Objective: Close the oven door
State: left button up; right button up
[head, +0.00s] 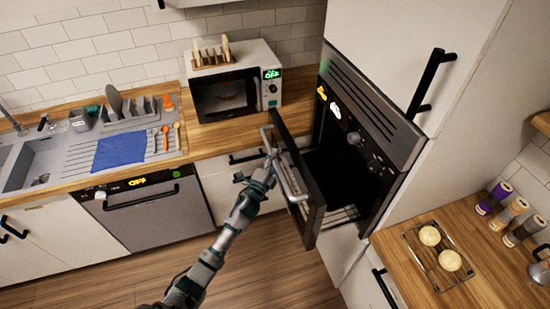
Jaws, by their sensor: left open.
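The oven (350,150) is built into the tall white cabinet at the right of the head view. Its dark door (309,196) stands open, sticking out to the left of the oven, and the dark cavity shows behind it. A long metal handle (288,178) runs along the door's outer face. My left gripper (258,163) is open at the outer side of the door, beside the handle. I cannot tell whether its fingers touch the handle. My right gripper is not in view.
A microwave (226,100) stands on the wooden counter behind the door. A dishwasher (147,210) and sink (40,155) are at the left. The right counter holds a rack (437,262) with two round items and several jars (510,210). The wooden floor below is clear.

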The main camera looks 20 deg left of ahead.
pick_arm(q)
jog(key=shift+a, duration=0.1)
grip_shut()
jog(key=shift+f, duration=0.1)
